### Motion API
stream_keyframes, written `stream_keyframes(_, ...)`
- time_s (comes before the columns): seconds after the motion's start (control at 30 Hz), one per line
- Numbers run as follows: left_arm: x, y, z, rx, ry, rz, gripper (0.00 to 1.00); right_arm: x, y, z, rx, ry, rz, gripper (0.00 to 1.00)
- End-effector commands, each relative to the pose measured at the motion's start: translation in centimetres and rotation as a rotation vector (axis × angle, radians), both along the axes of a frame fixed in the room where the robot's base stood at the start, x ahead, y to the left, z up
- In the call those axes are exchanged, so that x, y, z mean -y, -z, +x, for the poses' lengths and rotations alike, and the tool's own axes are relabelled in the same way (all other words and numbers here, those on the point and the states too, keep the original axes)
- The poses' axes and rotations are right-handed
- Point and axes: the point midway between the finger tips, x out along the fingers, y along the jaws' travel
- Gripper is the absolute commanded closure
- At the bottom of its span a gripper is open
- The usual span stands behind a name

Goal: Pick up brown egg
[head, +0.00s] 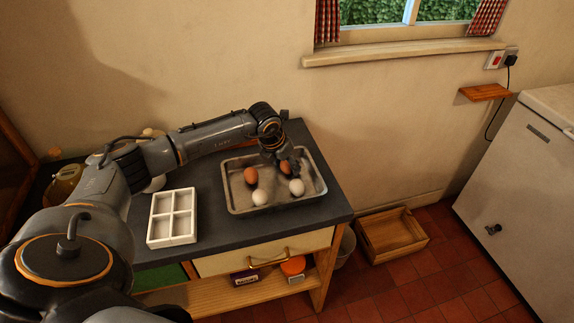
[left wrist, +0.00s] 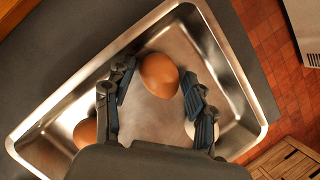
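A metal tray (head: 236,206) on the dark worktop holds two brown eggs and two white eggs. One brown egg (head: 285,167) lies under my left gripper (head: 287,161), partly hidden by it. In the left wrist view this brown egg (left wrist: 159,75) shows between the spread fingertips of the left gripper (left wrist: 157,80), which is open. The other brown egg (head: 251,176) lies to the left; it also shows in the left wrist view (left wrist: 86,133), partly behind a finger. White eggs lie in front (head: 260,198) and at the right (head: 296,187). My right gripper is not in view.
A white four-compartment box (head: 172,217) stands left of the tray on the worktop (head: 215,226). Jars stand behind my arm at the left. A wooden crate (head: 391,234) is on the floor at right, near a white fridge-like cabinet (head: 530,160). The wall is close behind the tray.

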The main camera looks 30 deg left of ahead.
Motion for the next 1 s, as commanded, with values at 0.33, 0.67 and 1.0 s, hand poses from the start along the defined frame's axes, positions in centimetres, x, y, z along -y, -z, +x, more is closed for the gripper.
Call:
stream_keyframes(0.33, 0.0, -0.1, 0.0, 0.0, -0.001, 0.0, 0.67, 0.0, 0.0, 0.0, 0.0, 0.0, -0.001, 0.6)
stream_keyframes(0.67, -0.1, -1.2, 0.0, 0.003, -0.001, -0.001, 0.67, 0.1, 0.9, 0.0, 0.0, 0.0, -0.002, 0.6)
stream_keyframes(1.0, -0.8, -7.4, -3.8, 0.005, 0.0, 0.005, 0.67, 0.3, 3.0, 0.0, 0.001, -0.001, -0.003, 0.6)
